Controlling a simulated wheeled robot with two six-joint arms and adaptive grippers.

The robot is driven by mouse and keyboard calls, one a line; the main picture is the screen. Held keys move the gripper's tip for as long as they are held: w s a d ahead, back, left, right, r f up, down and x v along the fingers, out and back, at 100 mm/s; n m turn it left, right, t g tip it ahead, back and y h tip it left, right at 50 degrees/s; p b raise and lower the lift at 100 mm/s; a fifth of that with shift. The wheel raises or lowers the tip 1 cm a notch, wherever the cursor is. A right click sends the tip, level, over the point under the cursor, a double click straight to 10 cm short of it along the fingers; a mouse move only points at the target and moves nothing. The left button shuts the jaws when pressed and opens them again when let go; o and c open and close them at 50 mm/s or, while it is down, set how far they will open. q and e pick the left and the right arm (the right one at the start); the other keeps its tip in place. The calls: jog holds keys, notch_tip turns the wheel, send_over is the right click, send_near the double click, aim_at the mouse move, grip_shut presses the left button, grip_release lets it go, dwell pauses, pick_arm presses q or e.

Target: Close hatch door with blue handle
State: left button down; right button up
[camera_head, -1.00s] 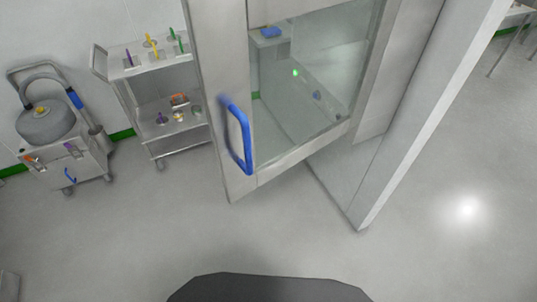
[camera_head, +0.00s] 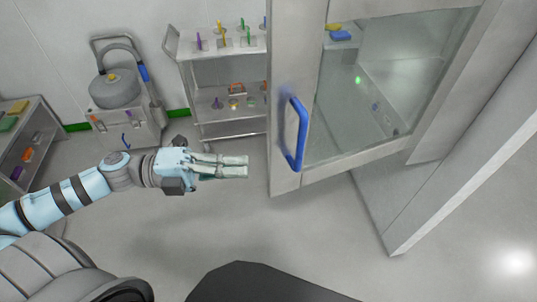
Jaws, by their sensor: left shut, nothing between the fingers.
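The hatch door (camera_head: 290,176) is a grey-framed door with a glass pane, standing open at an angle from the wall. Its blue handle (camera_head: 301,135) is an upright bar on the door's left edge. My left gripper (camera_head: 246,166) is shut and empty, a short way left of the door edge and handle, not touching them in the picture. My right gripper is not in view.
A steel cart (camera_head: 222,54) with colored tools stands behind my left gripper. A small trolley with a grey vessel (camera_head: 114,90) stands left of it. A shelf unit (camera_head: 32,152) is at the far left. A wall panel (camera_head: 440,190) stands right of the door. Floor in front is clear.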

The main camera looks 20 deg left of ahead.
pick_arm(q)
jog(key=w+d, duration=0.4)
jog(key=w, duration=0.2)
jog(key=shift+w+f, duration=0.15)
jog(key=shift+w, duration=0.15)
